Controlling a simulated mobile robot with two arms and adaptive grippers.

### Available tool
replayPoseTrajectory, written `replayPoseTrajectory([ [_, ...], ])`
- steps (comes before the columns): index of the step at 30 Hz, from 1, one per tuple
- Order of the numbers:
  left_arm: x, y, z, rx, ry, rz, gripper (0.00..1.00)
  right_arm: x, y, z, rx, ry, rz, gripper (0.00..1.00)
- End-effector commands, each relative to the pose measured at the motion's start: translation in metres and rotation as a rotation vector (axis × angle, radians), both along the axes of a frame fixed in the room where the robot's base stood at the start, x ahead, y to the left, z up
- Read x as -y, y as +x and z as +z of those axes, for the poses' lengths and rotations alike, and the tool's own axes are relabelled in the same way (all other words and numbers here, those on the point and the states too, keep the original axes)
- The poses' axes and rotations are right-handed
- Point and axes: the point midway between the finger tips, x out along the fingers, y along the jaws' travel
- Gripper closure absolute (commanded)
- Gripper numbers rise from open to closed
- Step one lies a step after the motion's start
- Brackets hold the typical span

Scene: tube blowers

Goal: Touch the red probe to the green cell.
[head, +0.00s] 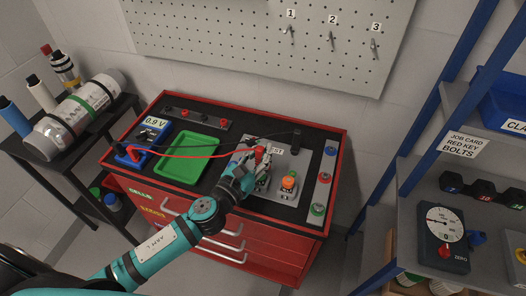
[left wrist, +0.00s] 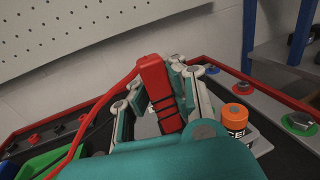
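The red probe (head: 260,151) is held in my left gripper (head: 259,157) above the grey cell plate (head: 299,162) on the red bench. In the left wrist view the red probe (left wrist: 155,88) stands between the fingers of the left gripper (left wrist: 160,95), its upper end sticking up. Its tip is hidden, so I cannot tell whether it touches anything. An orange-topped cell (head: 288,183) stands to the right of the gripper; it also shows in the left wrist view (left wrist: 236,118). I cannot make out a green cell; my gripper covers part of the plate. My right gripper is out of view.
A blue meter (head: 143,143) reading 0.9 V has a red lead (head: 185,156) running to the probe. A green tray (head: 187,158) lies left of the gripper. A strip with blue, red and green posts (head: 324,178) lines the right side.

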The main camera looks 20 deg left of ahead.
Motion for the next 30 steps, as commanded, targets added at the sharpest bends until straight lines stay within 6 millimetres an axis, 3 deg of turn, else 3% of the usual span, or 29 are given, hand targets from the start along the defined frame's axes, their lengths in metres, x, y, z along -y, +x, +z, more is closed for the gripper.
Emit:
replayPoseTrajectory([
  [24, 0.0, 0.0, 0.045, 0.003, 0.0, 0.0, 1.0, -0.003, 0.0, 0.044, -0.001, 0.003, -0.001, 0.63],
  [30, 0.0, 0.0, 0.047, 0.003, 0.0, 0.0, 1.0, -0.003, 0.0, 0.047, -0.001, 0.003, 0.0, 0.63],
])
